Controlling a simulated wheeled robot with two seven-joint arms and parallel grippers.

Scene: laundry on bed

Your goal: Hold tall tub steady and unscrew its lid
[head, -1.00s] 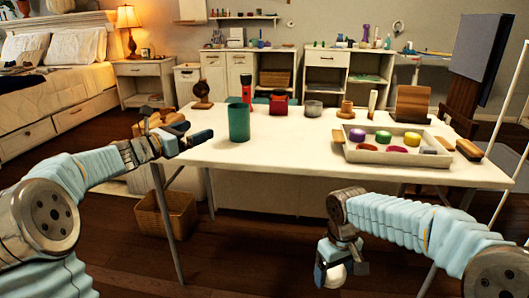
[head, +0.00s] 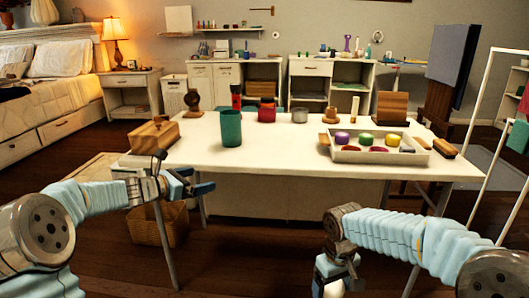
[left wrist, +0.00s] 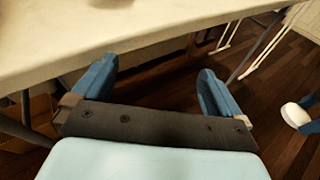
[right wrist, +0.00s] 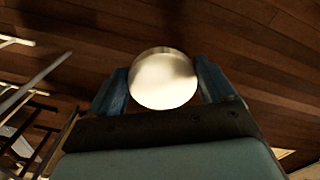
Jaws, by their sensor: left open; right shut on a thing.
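A tall teal tub (head: 231,128) stands upright on the near left part of the white table (head: 275,160). Its top looks open, with no lid seen on it. My left gripper (head: 203,180) is open and empty, below and left of the tub, by the table's front edge. The left wrist view shows its two blue fingers (left wrist: 156,70) apart with nothing between them. My right gripper (head: 330,272) hangs low in front of the table. It is shut on a round white lid (right wrist: 164,80), which fills the space between its fingers, well away from the tub.
A wooden box (head: 154,134) sits at the table's left end. A white tray (head: 372,157) with coloured round pieces lies on the right. A red flashlight (head: 236,97), a red container (head: 267,111) and a grey pot (head: 299,115) stand behind the tub. The front middle is clear.

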